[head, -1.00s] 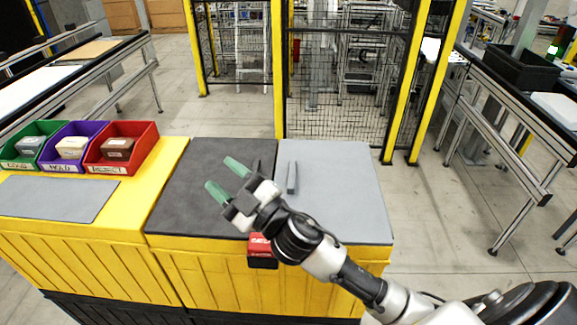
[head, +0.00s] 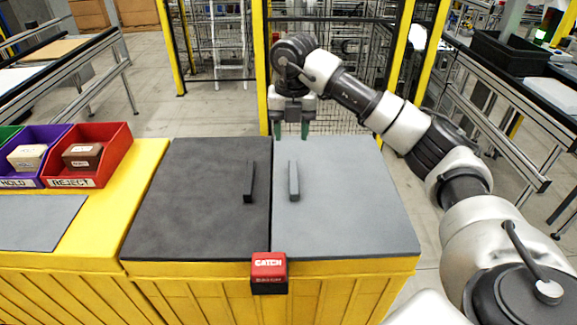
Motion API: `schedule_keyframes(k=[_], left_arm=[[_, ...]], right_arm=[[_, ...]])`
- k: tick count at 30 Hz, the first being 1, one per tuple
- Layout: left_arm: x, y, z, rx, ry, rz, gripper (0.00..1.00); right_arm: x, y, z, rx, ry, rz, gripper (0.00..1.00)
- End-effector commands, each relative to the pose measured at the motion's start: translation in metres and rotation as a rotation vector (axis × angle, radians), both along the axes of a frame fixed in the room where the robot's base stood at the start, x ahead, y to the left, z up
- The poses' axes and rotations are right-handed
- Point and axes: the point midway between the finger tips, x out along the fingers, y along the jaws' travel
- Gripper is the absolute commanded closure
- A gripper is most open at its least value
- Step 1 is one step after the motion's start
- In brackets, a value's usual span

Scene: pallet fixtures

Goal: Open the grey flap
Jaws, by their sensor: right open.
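The light grey flap (head: 350,200) lies flat and closed on the right half of the yellow cabinet's top. Its grey bar handle (head: 294,181) stands near its left edge. A dark grey flap (head: 195,200) lies closed beside it on the left, with a black handle (head: 249,182) near its right edge. My right gripper (head: 291,132) points down at the far edge of the light grey flap, beyond the handle. Its green fingers are apart with nothing between them. My left gripper is out of view.
A red and black catch block (head: 269,272) sits at the front edge between the flaps. Red (head: 92,158) and purple (head: 30,155) bins stand at the left. A yellow-framed mesh fence (head: 340,90) stands behind the cabinet.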

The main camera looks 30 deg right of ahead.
Motion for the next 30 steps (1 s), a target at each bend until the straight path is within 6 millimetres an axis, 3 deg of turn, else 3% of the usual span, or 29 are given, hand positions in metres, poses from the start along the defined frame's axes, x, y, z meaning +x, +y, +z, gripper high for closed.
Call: schedule_keyframes(k=[5, 15, 21, 30], left_arm=[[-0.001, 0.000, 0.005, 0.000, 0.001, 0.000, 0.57], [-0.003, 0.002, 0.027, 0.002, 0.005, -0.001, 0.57], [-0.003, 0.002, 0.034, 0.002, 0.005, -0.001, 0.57], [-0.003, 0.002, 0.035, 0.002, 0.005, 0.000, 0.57]], right_arm=[[-0.002, -0.007, -0.009, -0.026, 0.016, -0.020, 0.53], [-0.003, -0.006, -0.070, -0.023, 0.016, -0.015, 0.53], [-0.002, -0.005, -0.096, -0.022, 0.014, -0.015, 0.53], [-0.002, -0.005, -0.106, -0.022, 0.011, -0.014, 0.53]])
